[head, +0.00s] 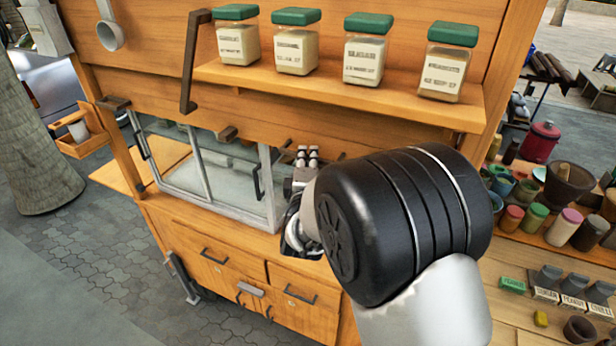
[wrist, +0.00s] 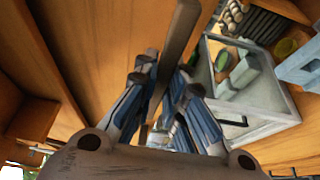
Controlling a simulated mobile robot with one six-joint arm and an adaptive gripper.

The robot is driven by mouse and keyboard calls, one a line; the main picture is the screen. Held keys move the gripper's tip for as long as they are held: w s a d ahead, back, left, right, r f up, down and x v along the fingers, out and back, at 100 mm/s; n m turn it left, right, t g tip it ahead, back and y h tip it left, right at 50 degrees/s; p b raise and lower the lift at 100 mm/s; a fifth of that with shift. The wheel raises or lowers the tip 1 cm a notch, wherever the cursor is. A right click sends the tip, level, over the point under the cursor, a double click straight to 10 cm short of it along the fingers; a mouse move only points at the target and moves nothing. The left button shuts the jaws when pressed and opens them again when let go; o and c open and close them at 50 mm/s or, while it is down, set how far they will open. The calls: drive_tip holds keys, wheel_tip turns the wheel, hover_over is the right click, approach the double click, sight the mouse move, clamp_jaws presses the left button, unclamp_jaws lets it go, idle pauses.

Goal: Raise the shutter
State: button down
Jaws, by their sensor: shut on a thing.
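The wooden cart front (head: 300,125) fills the middle of the head view, with an opening below the jar shelf. A wooden panel (wrist: 90,50), which looks like the shutter, runs along the left of the wrist view. A dark grey-brown bar (wrist: 181,30), like a handle, stands out along it. My gripper (wrist: 165,85) is shut on this bar, one blue-and-grey finger on each side.
A glass-sided case (head: 215,165) stands in the opening and shows at right in the wrist view (wrist: 245,85). Green-lidded jars (head: 296,45) stand on the wooden shelf (head: 225,73) above. A dark bracket (head: 192,62) sticks out at upper left. A side table with pots (head: 520,215) is at right.

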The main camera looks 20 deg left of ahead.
wheel_tip(320, 180, up, 10)
drive_tip(key=p, duration=0.3)
drive_tip(key=shift+r, duration=0.1)
drive_tip(key=c, duration=2.1)
unclamp_jaws()
drive_tip(key=o, duration=0.5)
drive_tip(key=shift+c, duration=0.2)
drive_tip(key=shift+f, duration=0.2)
drive_tip(key=shift+s+f, duration=0.1)
drive_tip(key=shift+s, duration=0.15)
drive_tip(key=v, duration=1.1)
drive_tip(key=shift+s, duration=0.2)
